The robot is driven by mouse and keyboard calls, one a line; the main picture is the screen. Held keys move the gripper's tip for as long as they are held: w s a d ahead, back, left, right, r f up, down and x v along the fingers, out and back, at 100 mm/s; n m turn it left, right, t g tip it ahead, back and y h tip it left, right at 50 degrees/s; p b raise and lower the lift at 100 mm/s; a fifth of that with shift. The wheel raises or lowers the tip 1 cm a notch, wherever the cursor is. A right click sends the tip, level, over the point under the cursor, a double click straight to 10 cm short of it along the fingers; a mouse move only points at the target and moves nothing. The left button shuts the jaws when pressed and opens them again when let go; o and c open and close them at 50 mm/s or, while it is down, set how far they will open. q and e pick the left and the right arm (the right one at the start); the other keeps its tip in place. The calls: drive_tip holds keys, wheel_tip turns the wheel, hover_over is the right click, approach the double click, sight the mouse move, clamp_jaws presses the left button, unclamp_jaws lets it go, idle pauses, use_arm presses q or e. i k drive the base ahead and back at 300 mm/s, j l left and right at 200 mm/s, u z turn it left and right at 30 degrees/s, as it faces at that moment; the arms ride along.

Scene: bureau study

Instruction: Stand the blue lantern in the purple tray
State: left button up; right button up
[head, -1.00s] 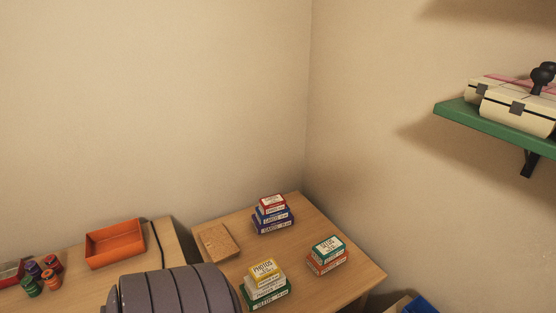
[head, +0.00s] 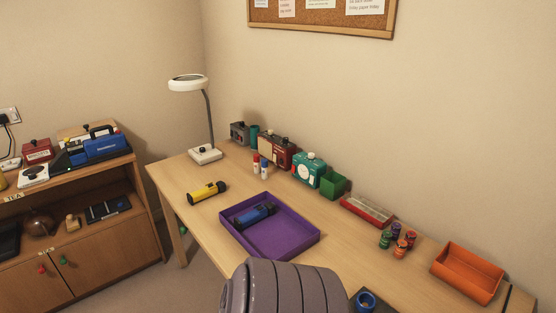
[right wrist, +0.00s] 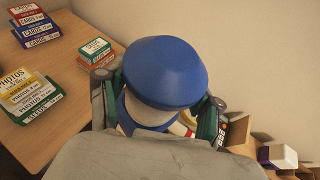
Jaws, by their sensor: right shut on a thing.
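The blue lantern (right wrist: 165,70) fills the middle of the right wrist view, with a domed blue top and a pale band below it. My right gripper (right wrist: 160,93) is shut on it, with a finger at each side. The purple tray (head: 287,235) sits on the desk in the head view. A blue and black torch (head: 255,215) lies on its side in the tray's left part. The right part of the tray is bare. My left gripper is not in view.
A yellow torch (head: 207,193) lies left of the tray, near a lamp (head: 205,154). An orange tray (head: 467,272) is at right. Stacked card boxes (right wrist: 35,98) show in the wrist view.

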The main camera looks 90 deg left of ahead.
sight(279, 239)
drive_tip(key=j+u, duration=0.1)
drive_tip(key=u, duration=0.35)
drive_tip(key=j+u, duration=0.1)
drive_tip(key=u, duration=0.35)
drive_tip(key=j+u, duration=0.1)
drive_tip(key=u, duration=0.35)
drive_tip(key=j+u, duration=0.1)
drive_tip(key=u, duration=0.35)
drive_tip(key=j+u, duration=0.1)
drive_tip(key=u, duration=0.3)
drive_tip(key=i, duration=0.05)
